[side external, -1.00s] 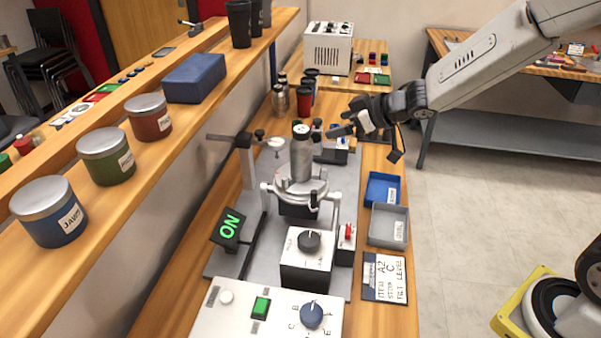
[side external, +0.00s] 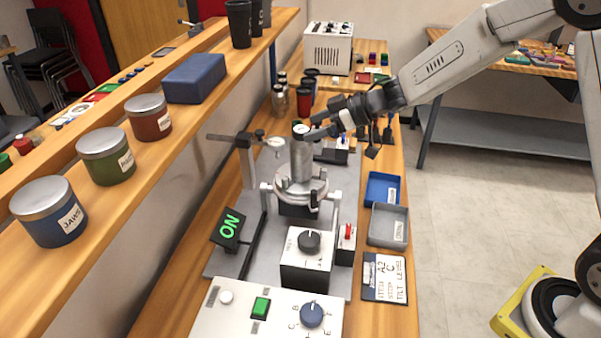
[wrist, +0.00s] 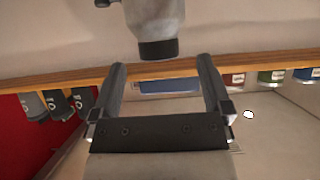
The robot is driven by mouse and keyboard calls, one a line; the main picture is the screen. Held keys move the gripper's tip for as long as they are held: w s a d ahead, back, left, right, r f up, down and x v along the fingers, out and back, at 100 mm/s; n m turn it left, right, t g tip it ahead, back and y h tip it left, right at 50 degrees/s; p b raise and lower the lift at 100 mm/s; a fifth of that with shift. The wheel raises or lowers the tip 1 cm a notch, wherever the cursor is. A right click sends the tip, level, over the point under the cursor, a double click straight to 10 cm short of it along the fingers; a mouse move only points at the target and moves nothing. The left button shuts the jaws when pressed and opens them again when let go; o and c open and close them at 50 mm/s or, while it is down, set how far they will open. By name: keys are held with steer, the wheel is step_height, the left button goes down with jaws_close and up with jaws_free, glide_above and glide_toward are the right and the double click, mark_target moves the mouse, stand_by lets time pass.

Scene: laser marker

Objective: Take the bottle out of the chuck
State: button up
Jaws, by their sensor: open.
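A grey metallic bottle (side external: 302,160) with a dark cap stands upright in the round silver chuck (side external: 318,194) in the side external view. My gripper (side external: 316,129) is open beside the bottle's top, reaching in from the right. In the wrist view, the scene is upside down, and the bottle (wrist: 155,18) is at the top middle, its dark cap toward my gripper (wrist: 161,62). The bottle is ahead of the gap between the two open fingers, and nothing is held. Whether a finger touches the bottle cannot be told.
A dial indicator (side external: 275,142) on a post stands just left of the bottle. A control box (side external: 306,262) with a knob is in front of the chuck. A blue tray (side external: 382,188) and a grey tray (side external: 388,225) lie to the right. The long shelf (side external: 180,135) runs along the left.

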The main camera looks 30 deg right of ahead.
mark_target(305, 129)
steer(key=shift+w+a+f, duration=0.1)
steer(key=shift+w+a, duration=0.05)
steer(key=shift+a, duration=0.05)
steer(key=shift+x, duration=2.6)
jaws_close()
